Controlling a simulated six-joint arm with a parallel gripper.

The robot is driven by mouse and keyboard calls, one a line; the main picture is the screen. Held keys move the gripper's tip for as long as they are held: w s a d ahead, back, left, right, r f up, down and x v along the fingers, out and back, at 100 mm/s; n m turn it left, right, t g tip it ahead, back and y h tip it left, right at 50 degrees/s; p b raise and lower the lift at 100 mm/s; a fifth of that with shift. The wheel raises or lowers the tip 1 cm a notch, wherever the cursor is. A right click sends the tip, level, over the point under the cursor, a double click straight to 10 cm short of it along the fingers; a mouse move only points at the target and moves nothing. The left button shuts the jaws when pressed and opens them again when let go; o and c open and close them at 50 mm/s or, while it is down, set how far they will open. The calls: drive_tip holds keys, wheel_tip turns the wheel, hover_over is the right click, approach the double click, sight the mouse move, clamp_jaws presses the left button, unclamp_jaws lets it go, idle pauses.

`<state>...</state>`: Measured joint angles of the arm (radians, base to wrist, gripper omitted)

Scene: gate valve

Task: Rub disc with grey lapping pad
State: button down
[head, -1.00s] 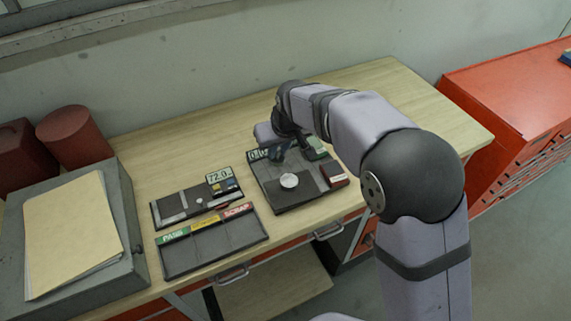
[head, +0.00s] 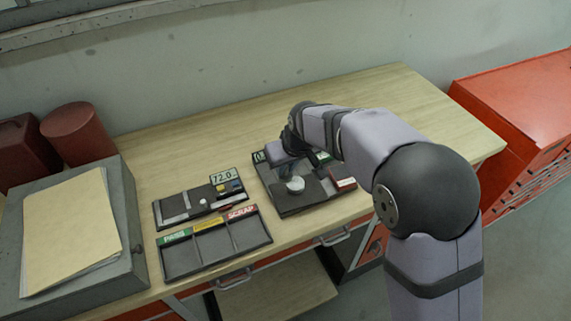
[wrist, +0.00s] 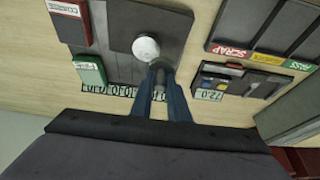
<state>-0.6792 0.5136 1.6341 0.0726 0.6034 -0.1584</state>
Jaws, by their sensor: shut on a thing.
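The disc (head: 295,185) is round and pale, on a dark plate of the right-hand station (head: 308,202). It also shows in the wrist view (wrist: 146,48). My gripper (wrist: 160,84) is shut on a small grey piece (wrist: 161,67), which looks like the lapping pad. The grey piece is at the disc's near edge in the wrist view; I cannot tell whether they touch. In the head view my gripper (head: 287,167) is just behind the disc, and its fingertips are mostly hidden.
A red block marked COARSE (wrist: 68,9) and a green block (wrist: 90,70) sit on the station. A gauge tray reading 72.0 (head: 186,207) and a PASS/SCRAP sorting tray (head: 215,243) lie left. A grey box with folder (head: 122,225) stands far left. The back bench is clear.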

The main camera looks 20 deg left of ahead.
sight(285, 176)
wheel_tip(285, 176, down, 4)
drive_tip(key=shift+r+b, duration=0.1)
drive_tip(key=shift+b, duration=1)
drive_tip(key=shift+w+d, duration=0.15)
drive_tip(key=shift+w, duration=0.05)
drive_tip(key=shift+w+d, duration=0.55)
drive_tip(key=shift+d, duration=0.05)
drive_tip(key=shift+w+d, duration=1.35)
drive_tip(key=shift+s+a, duration=2.15)
drive_tip(key=shift+s, duration=0.05)
wheel_tip(285, 176, up, 2)
drive_tip(key=shift+w+r+p, duration=0.1)
drive_tip(key=shift+r+p, duration=0.15)
drive_tip(key=shift+p, duration=0.65)
drive_tip(key=shift+r+p, duration=2.05)
drive_tip(key=shift+r, duration=0.7)
drive_tip(key=shift+f, duration=0.1)
